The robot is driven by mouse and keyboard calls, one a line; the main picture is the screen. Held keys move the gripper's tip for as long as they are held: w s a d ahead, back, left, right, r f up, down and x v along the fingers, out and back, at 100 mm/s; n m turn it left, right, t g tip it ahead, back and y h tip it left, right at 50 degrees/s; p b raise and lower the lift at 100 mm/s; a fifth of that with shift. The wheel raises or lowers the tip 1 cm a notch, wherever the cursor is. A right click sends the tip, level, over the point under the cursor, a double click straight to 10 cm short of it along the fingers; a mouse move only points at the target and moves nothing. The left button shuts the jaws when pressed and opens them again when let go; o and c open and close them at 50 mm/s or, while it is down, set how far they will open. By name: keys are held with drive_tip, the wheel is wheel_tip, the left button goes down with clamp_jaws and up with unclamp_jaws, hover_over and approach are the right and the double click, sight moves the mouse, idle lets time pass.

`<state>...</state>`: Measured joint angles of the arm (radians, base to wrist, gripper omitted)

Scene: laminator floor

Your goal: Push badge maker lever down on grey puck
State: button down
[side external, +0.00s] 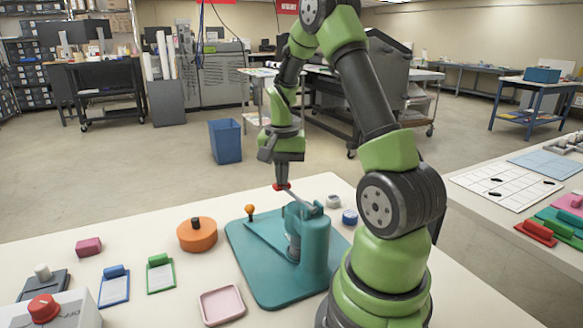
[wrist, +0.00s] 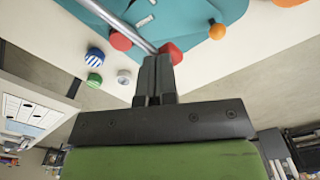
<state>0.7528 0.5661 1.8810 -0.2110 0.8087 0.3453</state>
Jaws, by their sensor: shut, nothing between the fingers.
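The teal badge maker (side external: 312,238) stands on its teal base plate on the white table. Its metal lever (side external: 297,198) slants up to a red knob (side external: 281,187). My gripper (side external: 282,181) points down and is shut and empty, with its fingertips at the knob. In the wrist view the shut fingertips (wrist: 157,58) are right beside the red knob (wrist: 171,52); I cannot tell whether they touch. A grey puck (side external: 333,201) lies behind the press, and a grey one also shows in the wrist view (wrist: 124,77). What lies under the press ram is unclear.
An orange ball-topped handle (side external: 250,210) rises from the base plate. A blue puck (side external: 349,217), an orange round container (side external: 197,235) and a pink tray (side external: 222,305) lie around the press. The wrist view also shows red (wrist: 120,41) and green (wrist: 94,79) pucks.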

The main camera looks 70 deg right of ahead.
drive_tip(key=shift+f, duration=0.3)
drive_tip(key=shift+r, duration=0.1)
wheel_tip(320, 180, up, 11)
idle(1.2)
idle(0.3)
drive_tip(key=a+r+n+t, duration=0.3)
drive_tip(key=a+r+n, duration=0.2)
drive_tip(key=a, duration=0.7)
drive_tip(key=s+a+n+t+y, duration=0.2)
drive_tip(key=s+a+n+t, duration=0.2)
drive_tip(key=a, duration=0.7)
drive_tip(key=s+n, duration=0.2)
drive_tip(key=s, duration=0.2)
drive_tip(key=shift+a+r, duration=0.35)
drive_tip(key=shift+a, duration=0.05)
